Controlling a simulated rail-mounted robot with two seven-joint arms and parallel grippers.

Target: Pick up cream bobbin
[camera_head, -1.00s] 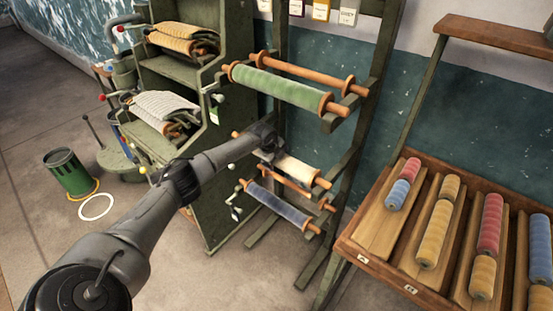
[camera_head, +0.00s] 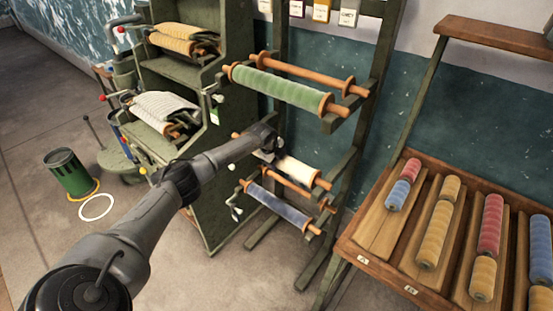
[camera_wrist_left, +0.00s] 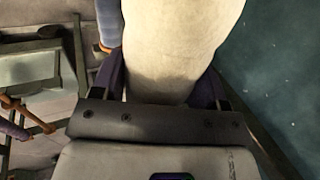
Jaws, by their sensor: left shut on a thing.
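The cream bobbin (camera_head: 297,169) is a pale roll with orange-brown wooden ends, in the middle of the rack in the head view. My left gripper (camera_head: 272,154) is at its left part, and my wrist hides some of it. In the left wrist view the cream bobbin (camera_wrist_left: 178,45) fills the space between the fingers of my left gripper (camera_wrist_left: 168,85), which is shut on it. I cannot tell whether the bobbin still touches its rack supports. My right gripper is not in view.
A green bobbin (camera_head: 278,88) hangs above on the rack, and a blue bobbin (camera_head: 277,205) sits below. A green cabinet (camera_head: 213,190) stands close at the left. A wooden tray (camera_head: 343,244) with coloured spools is at the right. A green bin (camera_head: 70,174) stands on the floor.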

